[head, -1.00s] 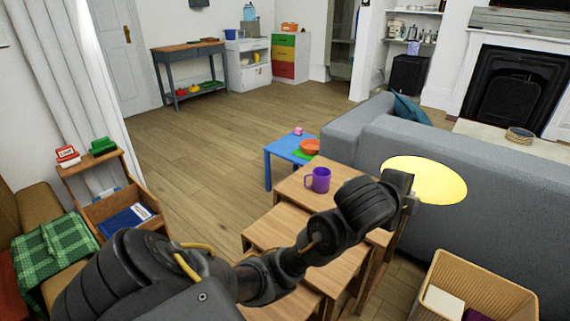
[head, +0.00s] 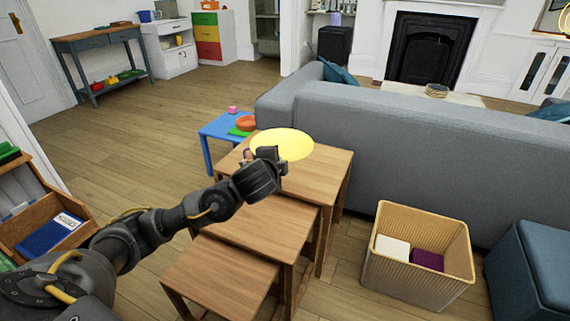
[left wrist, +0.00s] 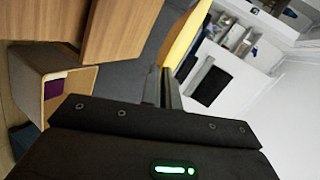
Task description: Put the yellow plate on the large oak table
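The yellow plate (head: 290,144) is in my left gripper (head: 270,155), which is shut on its near edge. In the head view the plate overlaps the top of the large oak table (head: 318,170), the tallest of a nested set; the gap between them cannot be judged. In the left wrist view the plate (left wrist: 183,38) stands edge-on at the fingers (left wrist: 165,85), and wooden tabletops (left wrist: 122,30) show at the upper left. My right gripper is not in view.
Two lower oak tables (head: 240,228) step down in front of the large one. A blue table (head: 213,130) with an orange bowl (head: 246,122) stands behind it. A grey sofa (head: 400,140) is on the right. A ribbed bin (head: 420,270) and blue ottoman (head: 535,260) stand at the lower right.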

